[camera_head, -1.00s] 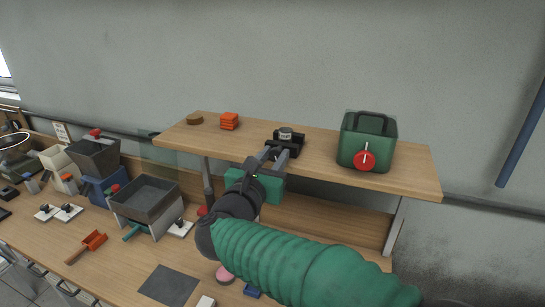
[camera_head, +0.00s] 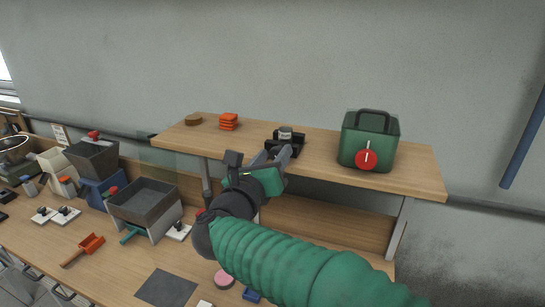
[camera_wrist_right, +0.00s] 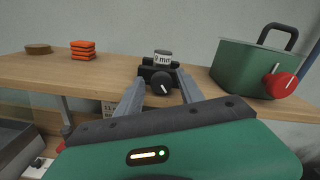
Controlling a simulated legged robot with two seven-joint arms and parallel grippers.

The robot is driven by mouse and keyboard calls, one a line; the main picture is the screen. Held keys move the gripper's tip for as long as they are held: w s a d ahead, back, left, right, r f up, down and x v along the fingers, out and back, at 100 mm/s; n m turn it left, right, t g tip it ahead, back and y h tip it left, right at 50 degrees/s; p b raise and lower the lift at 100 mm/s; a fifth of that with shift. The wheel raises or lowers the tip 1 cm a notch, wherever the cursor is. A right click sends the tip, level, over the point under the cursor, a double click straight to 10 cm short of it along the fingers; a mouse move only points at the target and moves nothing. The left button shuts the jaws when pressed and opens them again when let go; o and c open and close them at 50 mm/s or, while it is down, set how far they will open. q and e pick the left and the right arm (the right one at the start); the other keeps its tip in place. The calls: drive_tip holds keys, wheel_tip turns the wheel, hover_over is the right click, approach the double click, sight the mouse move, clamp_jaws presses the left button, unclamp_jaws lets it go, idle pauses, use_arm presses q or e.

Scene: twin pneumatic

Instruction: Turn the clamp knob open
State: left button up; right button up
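A black clamp (camera_head: 297,147) stands near the front edge of the wooden shelf, holding a grey cylinder (camera_head: 285,133) with a white label. In the right wrist view the black clamp knob (camera_wrist_right: 160,84) faces me, with a white mark slanting from upper left to lower right. My right gripper (camera_head: 273,156) is open in front of the clamp. In the wrist view its two grey fingers (camera_wrist_right: 162,80) point at the clamp, one on each side of the knob. I cannot tell whether they touch it. My left gripper is not in view.
A green box (camera_head: 383,137) with a red dial (camera_head: 366,159) stands right of the clamp. Orange blocks (camera_head: 228,122) and a brown disc (camera_head: 194,119) lie left on the shelf (camera_head: 418,177). The bench below holds a grey tray (camera_head: 146,201) and an orange scoop (camera_head: 84,248).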

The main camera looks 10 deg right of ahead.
idle(0.3)
drive_tip(key=b+v, duration=0.3)
drive_tip(key=v, duration=1.4)
drive_tip(key=shift+w+d, duration=0.1)
